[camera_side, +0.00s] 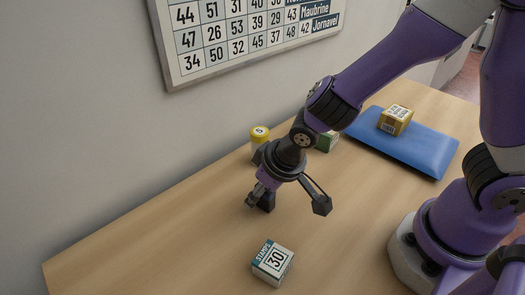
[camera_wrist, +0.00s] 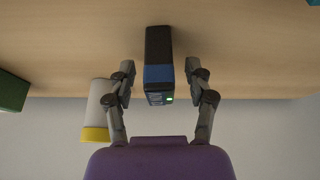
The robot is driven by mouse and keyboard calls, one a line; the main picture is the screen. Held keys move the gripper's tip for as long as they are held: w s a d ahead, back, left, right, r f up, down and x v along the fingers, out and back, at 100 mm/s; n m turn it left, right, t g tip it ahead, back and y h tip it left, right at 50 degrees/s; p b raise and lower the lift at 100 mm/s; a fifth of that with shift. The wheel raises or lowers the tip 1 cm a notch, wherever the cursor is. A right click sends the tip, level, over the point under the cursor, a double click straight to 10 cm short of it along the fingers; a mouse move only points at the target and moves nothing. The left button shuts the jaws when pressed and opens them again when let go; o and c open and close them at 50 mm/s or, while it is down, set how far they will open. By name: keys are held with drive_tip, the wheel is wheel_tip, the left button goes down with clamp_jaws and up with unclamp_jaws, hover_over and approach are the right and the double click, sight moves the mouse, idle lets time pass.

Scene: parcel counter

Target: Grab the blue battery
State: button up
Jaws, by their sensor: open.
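The battery (camera_wrist: 159,72) is a black block with a blue band and a small green light, standing on the counter in the wrist view. It lies between the two fingers of my gripper (camera_wrist: 160,68), with a visible gap at each side. In the side view my gripper (camera_side: 285,204) is low over the counter with its fingers spread. A dark block (camera_side: 267,202) shows under it there, partly hidden by my gripper; its blue band cannot be made out.
A white container with a yellow lid (camera_side: 260,132) stands behind my gripper, near the wall. A green box (camera_side: 327,141) is partly hidden behind my wrist. A blue pad (camera_side: 420,155) carries a yellow box (camera_side: 395,121). A stamps box (camera_side: 273,262) stands in front. The counter's left is clear.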

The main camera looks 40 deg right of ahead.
drive_tip(key=shift+f, duration=0.1)
drive_tip(key=shift+c, duration=0.4)
clamp_jaws()
